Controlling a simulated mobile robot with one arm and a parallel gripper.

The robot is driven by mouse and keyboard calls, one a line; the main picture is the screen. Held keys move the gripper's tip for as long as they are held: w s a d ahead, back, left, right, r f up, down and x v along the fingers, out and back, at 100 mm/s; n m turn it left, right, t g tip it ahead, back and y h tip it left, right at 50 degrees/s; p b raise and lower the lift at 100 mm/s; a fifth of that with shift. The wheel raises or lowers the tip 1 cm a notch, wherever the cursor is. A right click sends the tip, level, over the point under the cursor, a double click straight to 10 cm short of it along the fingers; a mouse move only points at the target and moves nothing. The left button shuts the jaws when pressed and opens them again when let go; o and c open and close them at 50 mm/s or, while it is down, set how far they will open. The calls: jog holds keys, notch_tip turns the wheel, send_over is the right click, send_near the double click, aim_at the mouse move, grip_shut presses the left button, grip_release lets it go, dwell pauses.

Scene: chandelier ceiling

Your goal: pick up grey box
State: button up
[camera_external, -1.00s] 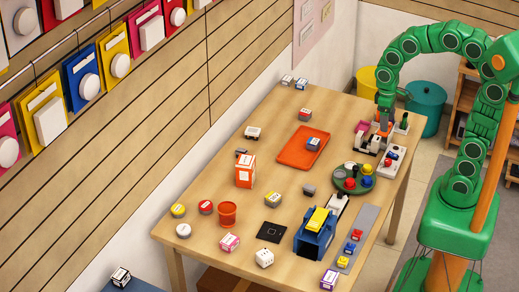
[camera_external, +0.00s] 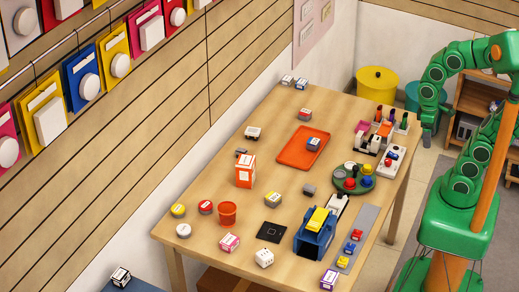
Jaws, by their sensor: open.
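A small grey box (camera_external: 309,190) sits on the wooden table, left of the round green tray and behind the blue machine with a yellow top. A smaller dark grey piece (camera_external: 241,153) lies farther left, behind the orange-and-white carton; I cannot tell if it is a box. My gripper (camera_external: 428,139) hangs pointing down beside the table's right edge, well away from the grey box. It is open, with nothing seen in it; its fingers are small and dark here.
The table (camera_external: 265,200) holds an orange tray (camera_external: 290,157), an orange-and-white carton (camera_external: 245,171), a green round tray (camera_external: 341,186), a blue machine (camera_external: 312,240) and several small boxes. A rack of upright items (camera_external: 392,123) stands near my gripper. Bare tabletop surrounds the grey box.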

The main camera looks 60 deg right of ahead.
jog(key=m+t, duration=0.2)
jog(key=m, duration=0.1)
send_over(273, 196)
notch_tip(273, 196, down, 18)
jog(key=shift+r, duration=0.1)
jog(key=shift+w+a+f, duration=0.15)
jog(key=shift+a+f, duration=0.05)
jog(key=shift+f, duration=0.05)
jog(key=shift+a+f, duration=0.1)
jog(key=shift+f, duration=0.35)
jog(key=shift+s+d+f, duration=0.1)
jog(key=shift+d+f, duration=0.05)
jog(key=shift+f, duration=1.65)
jog(key=shift+s+d+f, duration=0.1)
jog(key=shift+d+f, duration=0.05)
jog(key=shift+f, duration=1.6)
